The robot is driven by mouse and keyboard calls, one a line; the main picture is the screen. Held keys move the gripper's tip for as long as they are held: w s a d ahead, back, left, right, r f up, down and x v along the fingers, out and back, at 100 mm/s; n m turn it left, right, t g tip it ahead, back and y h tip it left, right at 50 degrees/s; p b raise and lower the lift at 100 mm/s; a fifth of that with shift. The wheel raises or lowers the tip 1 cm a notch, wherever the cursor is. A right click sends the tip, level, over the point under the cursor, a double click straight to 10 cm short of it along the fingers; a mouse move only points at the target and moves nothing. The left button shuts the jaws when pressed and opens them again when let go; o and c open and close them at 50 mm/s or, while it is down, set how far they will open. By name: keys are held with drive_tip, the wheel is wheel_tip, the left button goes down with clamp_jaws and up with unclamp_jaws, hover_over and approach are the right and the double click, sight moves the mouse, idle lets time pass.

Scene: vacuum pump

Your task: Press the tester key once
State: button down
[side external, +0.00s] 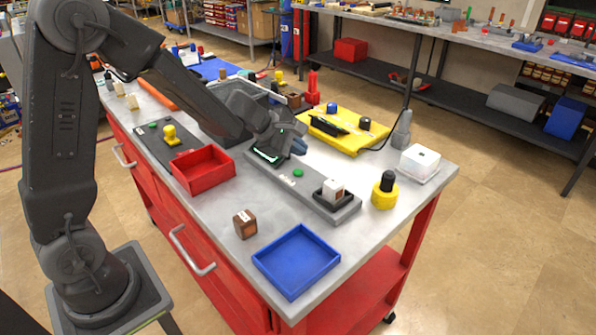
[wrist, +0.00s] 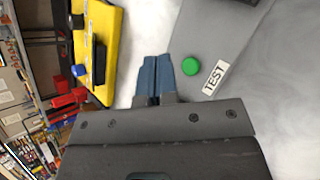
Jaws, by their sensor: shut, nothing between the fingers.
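The tester is a long grey plate (side external: 315,196) on the bench, with a black holder and a white-topped block (side external: 333,188) at its near end. Its key is a round green button (side external: 298,173) beside a TEST label (side external: 288,181). In the wrist view the green button (wrist: 191,66) and the label (wrist: 214,77) lie just right of my fingertips. My gripper (side external: 301,148) is shut and empty, above the bench near the button. Its blue-grey fingers (wrist: 155,62) are together and apart from the button in the wrist view.
A yellow tray (side external: 350,142) with knobs and a black part lies behind the tester. A red tray (side external: 203,171), brown block (side external: 245,224) and blue tray (side external: 297,262) lie in front. A yellow-and-black cylinder (side external: 384,192) and a white box (side external: 420,159) stand right.

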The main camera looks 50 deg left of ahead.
drive_tip(key=shift+r, duration=0.9)
drive_tip(key=shift+d+r, duration=0.15)
drive_tip(key=shift+r, duration=0.05)
drive_tip(key=s+d+r+m+g+h, duration=0.2)
drive_tip(key=s+d+r+m, duration=0.75)
drive_tip(key=s+m, duration=0.2)
drive_tip(key=s+a+m+y, duration=0.4)
drive_tip(key=s+m, duration=0.6)
drive_tip(key=s, duration=0.6)
drive_tip(key=shift+a+f+m+g+y, duration=0.2)
drive_tip(key=shift+m+g+y, duration=0.2)
drive_tip(key=shift+y, duration=0.5)
